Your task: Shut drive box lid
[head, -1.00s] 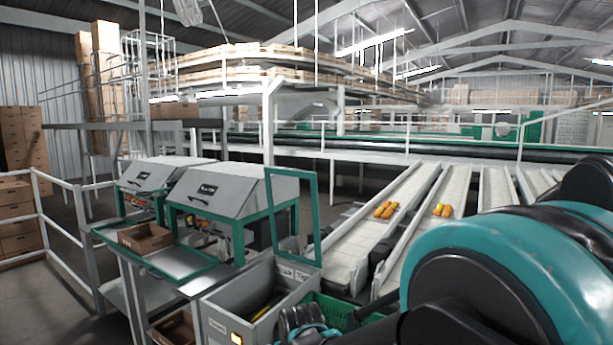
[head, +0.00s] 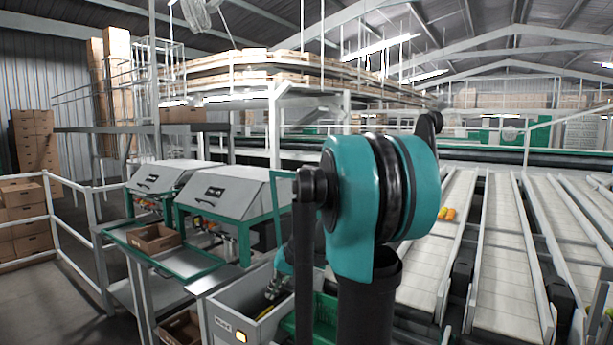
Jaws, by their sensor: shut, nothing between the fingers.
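The drive box (head: 216,318) is an open-topped grey box at the bottom, left of centre, with a small yellow light on its front. Its lid (head: 272,205), a green frame, stands upright at the back of the box. My arm hides the lid's right side and part of the box. My gripper (head: 271,292) is small in view, pointing down at the opening of the box, in front of and below the lid. It is shut and holds nothing. I cannot tell whether it touches the box.
Two grey hooded machines (head: 222,196) stand behind on the left, with a cardboard tray (head: 155,238) on the green-edged shelf. A green crate (head: 325,312) is right of the box. White conveyor lanes (head: 507,270) fill the right. A white railing (head: 75,225) runs at left.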

